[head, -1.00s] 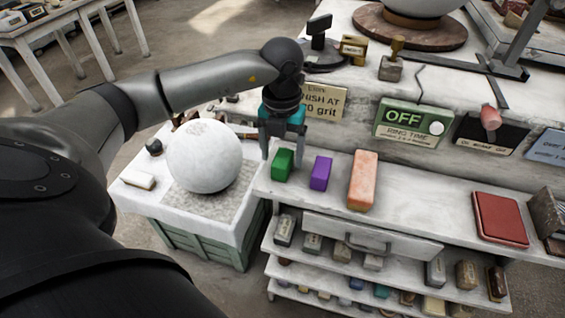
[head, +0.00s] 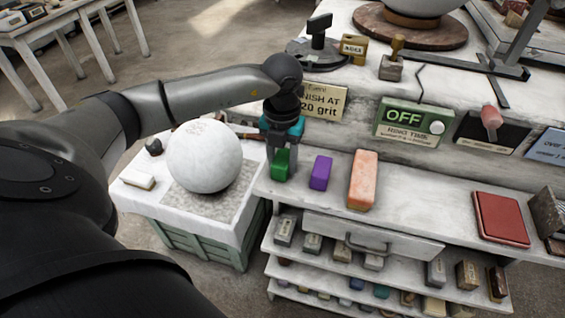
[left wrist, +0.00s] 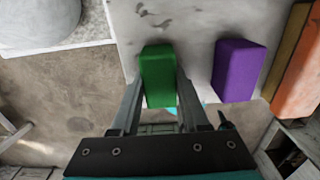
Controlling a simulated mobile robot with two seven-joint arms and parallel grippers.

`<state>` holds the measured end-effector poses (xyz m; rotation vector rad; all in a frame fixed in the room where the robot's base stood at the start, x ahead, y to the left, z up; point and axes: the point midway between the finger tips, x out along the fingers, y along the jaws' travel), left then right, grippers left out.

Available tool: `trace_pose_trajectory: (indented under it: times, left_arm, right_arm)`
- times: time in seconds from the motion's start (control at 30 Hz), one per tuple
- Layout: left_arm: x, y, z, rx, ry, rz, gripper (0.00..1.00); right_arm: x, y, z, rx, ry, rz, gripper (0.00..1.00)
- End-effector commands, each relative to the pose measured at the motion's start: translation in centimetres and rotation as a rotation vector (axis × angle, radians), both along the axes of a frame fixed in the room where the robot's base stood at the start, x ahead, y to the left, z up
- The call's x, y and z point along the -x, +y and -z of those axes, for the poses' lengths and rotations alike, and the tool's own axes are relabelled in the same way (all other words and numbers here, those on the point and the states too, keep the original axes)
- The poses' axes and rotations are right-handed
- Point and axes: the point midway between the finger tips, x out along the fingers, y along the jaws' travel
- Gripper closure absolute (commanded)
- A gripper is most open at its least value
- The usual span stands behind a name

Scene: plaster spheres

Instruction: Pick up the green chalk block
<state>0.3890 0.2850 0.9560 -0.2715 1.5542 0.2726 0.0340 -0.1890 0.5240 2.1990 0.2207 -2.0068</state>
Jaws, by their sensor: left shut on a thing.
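The green chalk block (head: 281,164) stands at the left end of the white shelf top in the head view. My left gripper (head: 281,158) comes down over it from above, with its fingers on the block's sides. In the left wrist view the green block (left wrist: 158,78) lies between the two fingers of the left gripper (left wrist: 159,98), which is shut on it. I cannot tell whether the block is clear of the shelf. My right gripper is not in view.
A purple block (head: 321,173) stands just right of the green one, also in the left wrist view (left wrist: 238,70). An orange block (head: 363,180) is farther right. A large plaster sphere (head: 204,156) rests on the lower stand at left. The shelf's middle is clear.

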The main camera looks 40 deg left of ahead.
Motion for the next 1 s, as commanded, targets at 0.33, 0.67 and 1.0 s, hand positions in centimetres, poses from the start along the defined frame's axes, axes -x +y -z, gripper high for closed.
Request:
trace_pose_trajectory:
  times: [0.33,0.67,1.0]
  left_arm:
    - [0.0,0.0,0.0,0.0,-0.001,0.0,1.0]
    - [-0.1,0.0,-0.4,0.0,-0.002,-0.001,1.0]
    - [-0.2,0.1,-5.1,0.0,-0.007,-0.001,1.0]
  right_arm:
    - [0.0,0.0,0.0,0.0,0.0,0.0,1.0]
    - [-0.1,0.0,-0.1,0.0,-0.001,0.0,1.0]
    - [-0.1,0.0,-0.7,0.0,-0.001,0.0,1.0]
